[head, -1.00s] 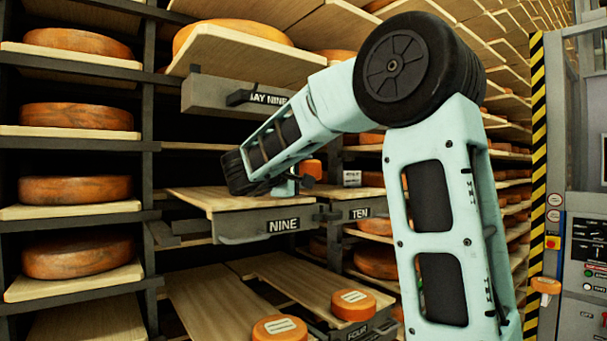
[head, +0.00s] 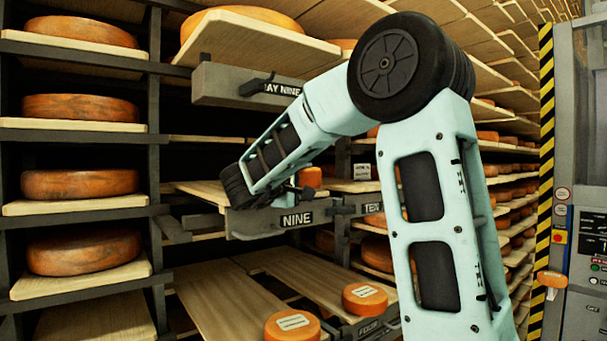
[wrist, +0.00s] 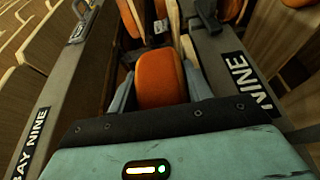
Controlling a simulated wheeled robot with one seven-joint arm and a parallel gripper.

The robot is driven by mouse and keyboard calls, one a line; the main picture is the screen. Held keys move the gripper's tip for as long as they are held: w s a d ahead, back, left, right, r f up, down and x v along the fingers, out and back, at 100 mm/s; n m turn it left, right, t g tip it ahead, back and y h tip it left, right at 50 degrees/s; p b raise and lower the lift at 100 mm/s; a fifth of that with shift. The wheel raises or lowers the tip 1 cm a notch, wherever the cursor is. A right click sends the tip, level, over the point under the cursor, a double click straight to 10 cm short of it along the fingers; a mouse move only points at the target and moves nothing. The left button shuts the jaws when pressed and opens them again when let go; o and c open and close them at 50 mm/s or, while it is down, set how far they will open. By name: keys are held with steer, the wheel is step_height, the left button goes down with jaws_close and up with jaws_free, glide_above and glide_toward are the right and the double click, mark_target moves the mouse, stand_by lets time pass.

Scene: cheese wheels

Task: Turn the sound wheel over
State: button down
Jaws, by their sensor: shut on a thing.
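My gripper (wrist: 160,84) is shut on a small orange cheese wheel (wrist: 163,70), its two fingers on either side of the wheel in the wrist view. In the head view an orange piece (head: 310,177) shows just beyond my wrist, above the tray marked NINE (head: 272,219); the fingers are mostly hidden there. I cannot tell whether the wheel touches the tray's board. Two orange wheels with white labels, one nearer (head: 292,328) and one farther (head: 365,301), lie on lower boards at the front. I cannot tell which wheel is the sound one.
A drawer marked BAY NINE (head: 225,85) juts out above my wrist. A tray marked TEN (head: 366,206) is to the right. Large wheels sit on the left rack (head: 80,184). A striped post (head: 546,130) and a control cabinet (head: 590,255) stand at the right.

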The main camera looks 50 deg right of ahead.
steer(key=shift+f, duration=0.35)
stand_by(0.7)
steer(key=c, duration=0.6)
jaws_free()
steer(key=shift+o, duration=0.2)
steer(key=shift+f, duration=0.25)
steer(key=s+a+b, duration=0.2)
steer(key=a+b, duration=0.5)
steer(key=a, duration=1)
steer(key=shift+s+a+r, duration=0.15)
steer(key=shift+a, duration=0.05)
